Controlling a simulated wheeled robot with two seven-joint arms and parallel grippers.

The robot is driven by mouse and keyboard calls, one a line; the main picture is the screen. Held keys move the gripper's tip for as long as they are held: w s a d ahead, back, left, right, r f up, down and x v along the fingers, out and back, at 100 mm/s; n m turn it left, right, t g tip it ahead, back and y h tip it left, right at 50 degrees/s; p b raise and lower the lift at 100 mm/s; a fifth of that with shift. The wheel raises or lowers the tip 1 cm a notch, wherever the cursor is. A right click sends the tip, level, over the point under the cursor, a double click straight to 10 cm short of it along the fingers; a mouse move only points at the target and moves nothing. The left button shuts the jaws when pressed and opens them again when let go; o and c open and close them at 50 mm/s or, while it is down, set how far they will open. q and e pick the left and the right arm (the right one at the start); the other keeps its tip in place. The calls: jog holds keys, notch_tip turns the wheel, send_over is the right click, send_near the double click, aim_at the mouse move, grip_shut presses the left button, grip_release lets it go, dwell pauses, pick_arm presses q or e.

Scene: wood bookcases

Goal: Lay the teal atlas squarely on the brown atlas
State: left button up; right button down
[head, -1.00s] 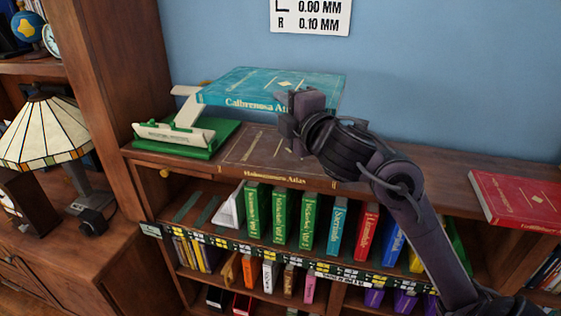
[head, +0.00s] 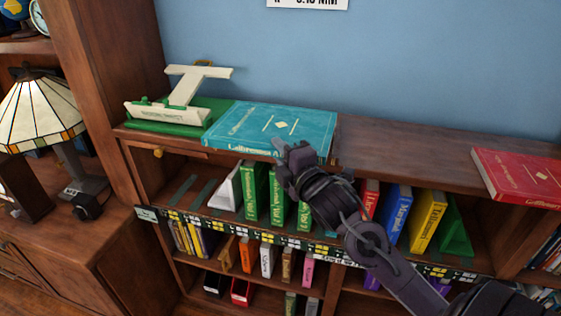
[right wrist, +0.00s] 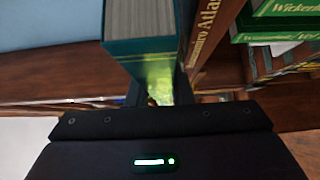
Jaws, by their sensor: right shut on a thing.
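The teal atlas (head: 262,128) lies nearly flat at top-shelf height, its titled spine facing front. My right gripper (head: 284,152) is shut on its front edge, right of the spine's middle. In the right wrist view the teal atlas (right wrist: 150,52) sits between the fingers (right wrist: 158,88), its page block showing. The brown atlas (right wrist: 204,45) shows there as a titled spine close beside the teal cover. In the head view the teal atlas covers the brown one, so I cannot tell contact or exact alignment. My left gripper is out of view.
A green stand with a cream T-shaped piece (head: 190,90) is close to the teal atlas's left side. A red book (head: 520,176) lies at the right of the top shelf (head: 400,160), with bare wood between.

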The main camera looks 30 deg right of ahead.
notch_tip(320, 180, down, 2)
jog(key=shift+f, duration=0.1)
dwell(0.4)
jog(key=c, duration=1.6)
grip_release()
jog(key=shift+f, duration=0.25)
jog(key=o, duration=0.3)
jog(key=shift+s, duration=0.1)
jog(key=shift+r, duration=0.15)
